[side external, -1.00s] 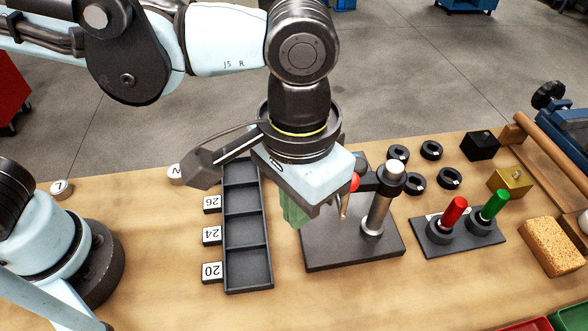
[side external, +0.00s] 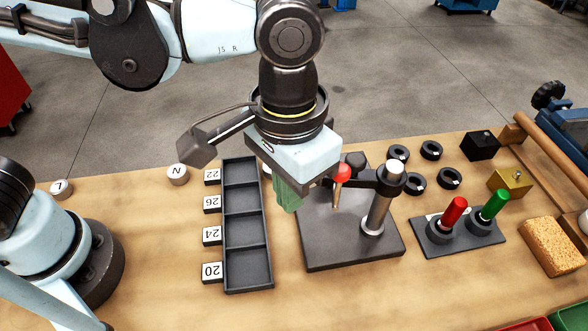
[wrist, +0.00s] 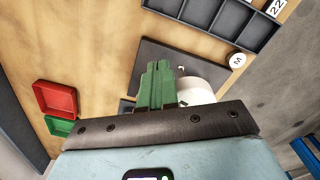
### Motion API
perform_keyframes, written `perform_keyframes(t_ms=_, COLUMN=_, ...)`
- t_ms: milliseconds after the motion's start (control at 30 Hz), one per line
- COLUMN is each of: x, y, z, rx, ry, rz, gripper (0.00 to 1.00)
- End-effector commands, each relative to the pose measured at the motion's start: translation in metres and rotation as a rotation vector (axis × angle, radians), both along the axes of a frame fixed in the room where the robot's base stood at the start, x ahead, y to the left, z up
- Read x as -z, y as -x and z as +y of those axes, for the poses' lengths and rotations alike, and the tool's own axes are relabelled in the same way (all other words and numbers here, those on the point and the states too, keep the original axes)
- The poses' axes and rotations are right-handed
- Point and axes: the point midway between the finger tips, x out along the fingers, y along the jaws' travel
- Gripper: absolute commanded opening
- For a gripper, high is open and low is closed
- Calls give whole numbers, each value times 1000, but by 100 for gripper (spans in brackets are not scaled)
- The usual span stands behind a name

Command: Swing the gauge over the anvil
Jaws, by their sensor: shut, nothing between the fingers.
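The gauge stand has a black base plate (side external: 330,250) and an upright silver post (side external: 377,215). From the post a black arm (side external: 364,178) reaches left, carrying a red ball (side external: 342,173) and a thin copper-coloured stem (side external: 337,197) that hangs above the plate. My gripper (side external: 290,208) has green fingers, held together, over the plate's left edge, left of the stem. In the wrist view the fingers (wrist: 155,66) lie over the dark plate (wrist: 150,52), beside a white round part (wrist: 195,91), possibly the gauge's face. I cannot make out the anvil for certain.
A black compartment tray (side external: 246,268) with number tags stands left of the plate. Black rings (side external: 431,150), a stand with red and green handles (side external: 437,238), a brass block (side external: 511,181) and a sponge (side external: 552,246) are to the right.

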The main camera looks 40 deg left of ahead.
Motion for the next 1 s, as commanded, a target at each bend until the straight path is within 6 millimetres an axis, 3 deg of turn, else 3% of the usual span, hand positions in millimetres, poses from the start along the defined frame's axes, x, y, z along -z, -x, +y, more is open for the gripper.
perform_keyframes(t_ms=1000, x=0, y=-16, z=17, rx=0, ry=0, rz=0, gripper=0)
